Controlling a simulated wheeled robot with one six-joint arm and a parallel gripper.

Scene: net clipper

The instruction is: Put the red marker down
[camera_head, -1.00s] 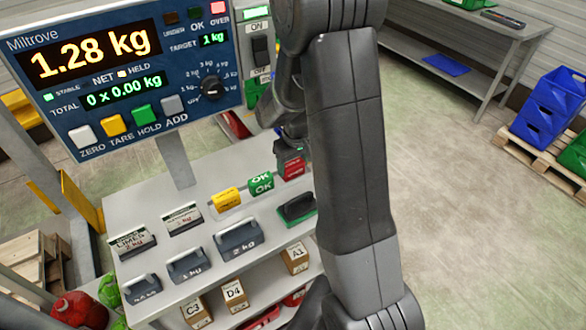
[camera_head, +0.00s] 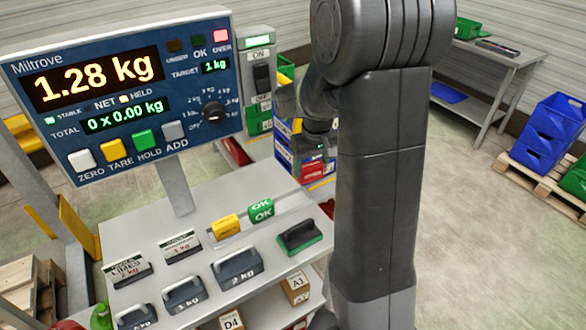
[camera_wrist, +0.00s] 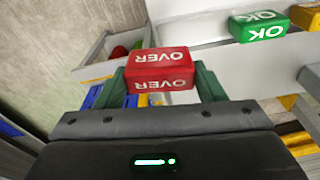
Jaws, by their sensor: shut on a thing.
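The red marker (camera_wrist: 160,68) is a small block with white OVER lettering. It sits between the green fingers of my gripper (camera_wrist: 163,84) in the wrist view, with the fingers shut on its sides. In the head view the red marker (camera_head: 312,170) hangs under my gripper (camera_head: 318,155), just past the right end of the grey weighing bench. Nothing is seen supporting it from below. My arm covers the area to its right. The green OK marker (camera_head: 261,210) and a yellow marker (camera_head: 226,225) stand on a pale strip on the bench.
The scale display (camera_head: 125,95) stands on a post at the bench's back left. Several grey weights, such as the 2 kg one (camera_head: 237,268), and a dark pad with a green base (camera_head: 299,236) occupy the bench (camera_head: 170,205). Blue crates (camera_head: 550,125) stand far right.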

